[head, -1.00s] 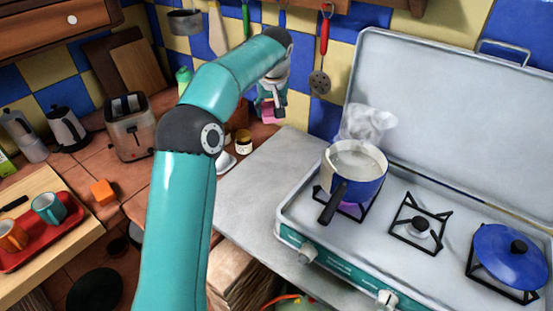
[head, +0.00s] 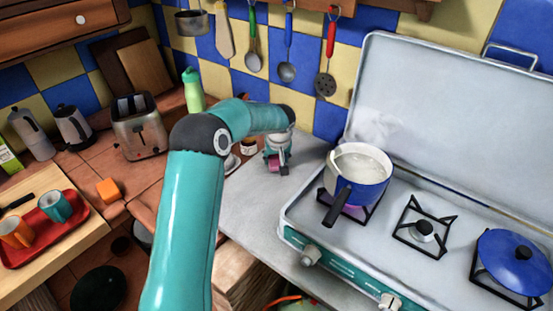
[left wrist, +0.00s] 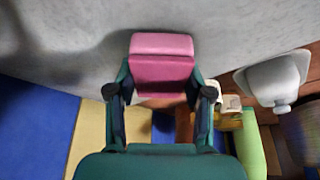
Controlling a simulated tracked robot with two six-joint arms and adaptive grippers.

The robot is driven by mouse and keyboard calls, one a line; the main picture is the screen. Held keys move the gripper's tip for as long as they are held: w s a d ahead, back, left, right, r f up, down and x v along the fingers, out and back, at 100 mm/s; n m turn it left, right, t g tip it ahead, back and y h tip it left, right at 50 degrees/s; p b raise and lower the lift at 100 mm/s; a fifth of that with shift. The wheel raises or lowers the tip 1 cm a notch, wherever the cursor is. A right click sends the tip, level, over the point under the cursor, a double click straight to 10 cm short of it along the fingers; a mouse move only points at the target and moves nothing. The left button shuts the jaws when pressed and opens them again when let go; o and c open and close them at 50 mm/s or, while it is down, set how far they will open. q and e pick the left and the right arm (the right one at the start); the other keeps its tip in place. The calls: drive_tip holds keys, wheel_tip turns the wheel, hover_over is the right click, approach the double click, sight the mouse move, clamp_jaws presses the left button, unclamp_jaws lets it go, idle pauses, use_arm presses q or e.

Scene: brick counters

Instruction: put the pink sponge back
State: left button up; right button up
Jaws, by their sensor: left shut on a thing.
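The pink sponge (left wrist: 162,66) is between the two fingers of my left gripper (left wrist: 162,92) in the left wrist view, with the grey counter surface beyond it. In the head view my left gripper (head: 277,166) points down over the back of the grey counter (head: 258,208), left of the stove. A bit of the pink sponge (head: 272,161) shows there, partly hidden by the gripper. I cannot tell whether the sponge touches the counter. My right gripper is not in view.
A blue pot (head: 358,178) with steam above it stands on the left burner, its handle toward the front. A white dish (left wrist: 274,78), a small jar (head: 248,147) and a green bottle (head: 193,90) are near the gripper. The front of the grey counter is clear.

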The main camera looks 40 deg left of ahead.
use_arm(q)
drive_tip(key=shift+f, duration=0.4)
drive_tip(key=shift+f, duration=0.1)
drive_tip(key=o, duration=1.1)
drive_tip(key=b+v, duration=0.2)
drive_tip(key=v, duration=1)
